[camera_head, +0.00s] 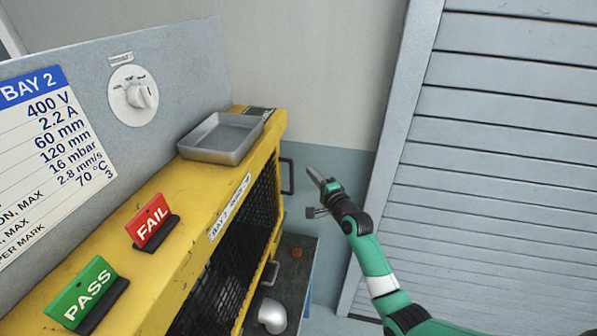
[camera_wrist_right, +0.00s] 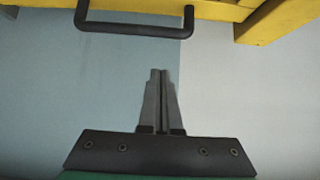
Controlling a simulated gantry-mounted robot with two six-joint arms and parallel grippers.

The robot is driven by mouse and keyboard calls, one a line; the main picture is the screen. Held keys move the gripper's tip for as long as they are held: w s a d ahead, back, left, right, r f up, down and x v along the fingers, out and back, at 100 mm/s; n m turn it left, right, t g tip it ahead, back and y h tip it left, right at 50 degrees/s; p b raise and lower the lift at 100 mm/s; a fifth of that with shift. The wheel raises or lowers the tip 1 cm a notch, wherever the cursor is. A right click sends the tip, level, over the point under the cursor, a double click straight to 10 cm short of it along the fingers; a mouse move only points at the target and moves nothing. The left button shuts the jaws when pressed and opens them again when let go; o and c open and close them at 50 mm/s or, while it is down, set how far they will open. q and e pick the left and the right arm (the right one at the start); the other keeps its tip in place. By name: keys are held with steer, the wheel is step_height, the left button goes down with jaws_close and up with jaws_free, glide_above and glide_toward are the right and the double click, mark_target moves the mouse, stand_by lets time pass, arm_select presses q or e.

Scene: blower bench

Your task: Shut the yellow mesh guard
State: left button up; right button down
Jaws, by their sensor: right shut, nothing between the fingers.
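The yellow mesh guard (camera_head: 259,213), with dark mesh in a yellow frame, is on the front of the yellow cabinet in the head view. A black bar handle (camera_head: 288,177) projects from the yellow frame near its far end. The handle also shows at the top of the right wrist view (camera_wrist_right: 135,29), below a yellow edge. My right gripper (camera_head: 314,174) is shut and empty, to the right of the handle and apart from it. Its fingers (camera_wrist_right: 161,74) point toward the handle in the wrist view, with a gap between. I cannot tell how far the guard stands open. My left gripper is not in view.
A grey tray (camera_head: 220,138), a red FAIL sign (camera_head: 150,219) and a green PASS sign (camera_head: 84,291) stand on the yellow top. A dark shelf (camera_head: 297,258) holds a metal elbow (camera_head: 271,316) below. A grey slatted shutter (camera_head: 500,150) is at right.

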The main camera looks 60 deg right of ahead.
steer(key=b+x, duration=0.2)
steer(key=x, duration=0.4)
steer(key=shift+a+p, duration=1.15)
steer(key=shift+a, duration=0.8)
